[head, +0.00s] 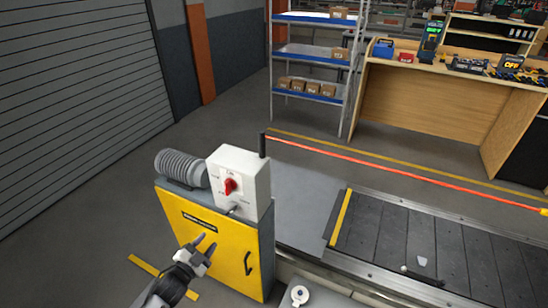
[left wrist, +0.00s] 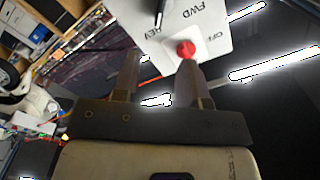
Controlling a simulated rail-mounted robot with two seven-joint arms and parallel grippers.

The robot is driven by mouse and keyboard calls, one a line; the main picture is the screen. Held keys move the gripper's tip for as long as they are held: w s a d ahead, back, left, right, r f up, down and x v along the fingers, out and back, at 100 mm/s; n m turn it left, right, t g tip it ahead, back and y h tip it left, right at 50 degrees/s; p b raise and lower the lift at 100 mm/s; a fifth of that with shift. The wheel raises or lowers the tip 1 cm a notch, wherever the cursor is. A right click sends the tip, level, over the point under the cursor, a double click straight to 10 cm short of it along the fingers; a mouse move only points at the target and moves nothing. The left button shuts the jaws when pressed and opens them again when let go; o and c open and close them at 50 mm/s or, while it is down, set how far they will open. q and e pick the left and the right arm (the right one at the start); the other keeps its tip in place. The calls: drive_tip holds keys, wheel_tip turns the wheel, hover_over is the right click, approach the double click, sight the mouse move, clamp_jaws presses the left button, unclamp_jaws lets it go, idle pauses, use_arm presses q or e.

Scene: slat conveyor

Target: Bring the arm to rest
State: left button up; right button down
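My left gripper (head: 206,243) is in front of the yellow cabinet, below the white control box (head: 252,180). Its two fingers are apart with nothing between them. In the left wrist view the open fingers (left wrist: 160,62) point toward the box. There the red knob (left wrist: 185,49) shows just beyond the tip of the right-hand finger, near the printed words OFF, FWD and REV. My right gripper is not in view.
The yellow cabinet (head: 205,232) has a motor (head: 182,168) on top. A slat conveyor (head: 440,245) runs right, with a small pale object (head: 422,261) on it. A red cord (head: 400,172) runs above its far side. A shelf (head: 310,55) and wooden workbench (head: 430,112) stand behind.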

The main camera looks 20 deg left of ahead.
use_arm(q)
drive_tip(key=s+a+f+n+g+y, duration=0.3)
drive_tip(key=f+n+g+y, duration=0.1)
drive_tip(key=g, duration=0.2)
drive_tip(key=s+d+r+n+g+h, duration=0.1)
drive_tip(key=s+d+r+g, duration=0.15)
drive_tip(key=s+d, duration=0.6)
drive_tip(key=s+d+r+n+g+h, duration=0.15)
drive_tip(key=s+d+g, duration=0.25)
drive_tip(key=s+d, duration=0.45)
drive_tip(key=s+d+f+g+h, duration=0.2)
drive_tip(key=s+d+f, duration=0.25)
drive_tip(key=s, duration=0.55)
wheel_tip(320, 180, up, 37)
drive_tip(key=p, duration=3.7)
drive_tip(key=shift+s+d, duration=0.15)
drive_tip(key=shift+d, duration=0.15)
